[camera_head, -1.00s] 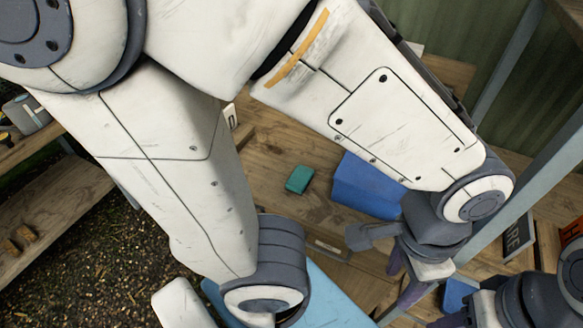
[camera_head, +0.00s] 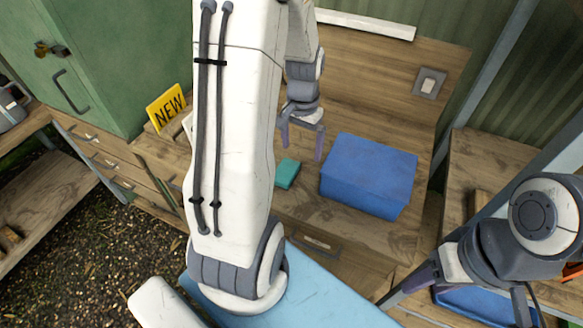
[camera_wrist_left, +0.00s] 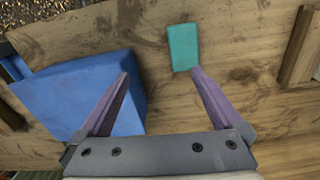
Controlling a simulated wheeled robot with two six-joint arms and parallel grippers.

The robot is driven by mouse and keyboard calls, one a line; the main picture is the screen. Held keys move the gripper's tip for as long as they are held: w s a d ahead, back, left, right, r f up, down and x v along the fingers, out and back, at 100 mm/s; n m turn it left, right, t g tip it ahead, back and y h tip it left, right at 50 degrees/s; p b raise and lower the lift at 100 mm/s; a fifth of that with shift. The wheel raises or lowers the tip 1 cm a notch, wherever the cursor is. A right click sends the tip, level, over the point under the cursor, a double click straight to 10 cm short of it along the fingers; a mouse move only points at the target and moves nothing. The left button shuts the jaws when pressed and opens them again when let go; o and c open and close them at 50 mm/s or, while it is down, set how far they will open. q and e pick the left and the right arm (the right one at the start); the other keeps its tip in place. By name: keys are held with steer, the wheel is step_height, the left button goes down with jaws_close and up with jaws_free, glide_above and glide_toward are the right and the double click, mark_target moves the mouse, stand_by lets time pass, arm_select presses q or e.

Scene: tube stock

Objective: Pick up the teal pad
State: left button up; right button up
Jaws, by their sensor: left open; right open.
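The teal pad (camera_head: 287,174) lies flat on the wooden bench, just right of my left arm in the head view. In the left wrist view the teal pad (camera_wrist_left: 183,47) lies just beyond the tip of the right-hand finger. My left gripper (camera_head: 302,148) is open and empty, above the bench behind the pad in the head view. Its purple fingers (camera_wrist_left: 160,74) are spread apart in the wrist view, with the pad off to the right of the gap's middle. My right gripper (camera_head: 455,300) is open at the lower right, away from the pad.
A blue box (camera_head: 368,175) stands right of the pad; it also shows beside my left-hand finger in the wrist view (camera_wrist_left: 70,95). A yellow NEW sign (camera_head: 167,107) and a green cabinet (camera_head: 90,60) are at the left. A blue bin (camera_head: 485,302) sits below my right gripper.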

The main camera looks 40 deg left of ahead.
arm_select(q)
steer(key=a+f, duration=0.2)
steer(key=a, duration=0.2)
steer(key=n, duration=0.1)
glide_above(286, 171)
step_height(286, 171, down, 5)
steer(key=shift+d+r, duration=0.1)
steer(key=shift+r, duration=0.1)
steer(key=shift+w+f+p, duration=0.1)
steer(key=shift+f+p, duration=1)
steer(key=shift+f, duration=1.75)
steer(key=c, duration=1.4)
steer(key=shift+o, duration=0.2)
step_height(286, 171, up, 10)
steer(key=b, duration=0.1)
steer(key=shift+b, duration=0.3)
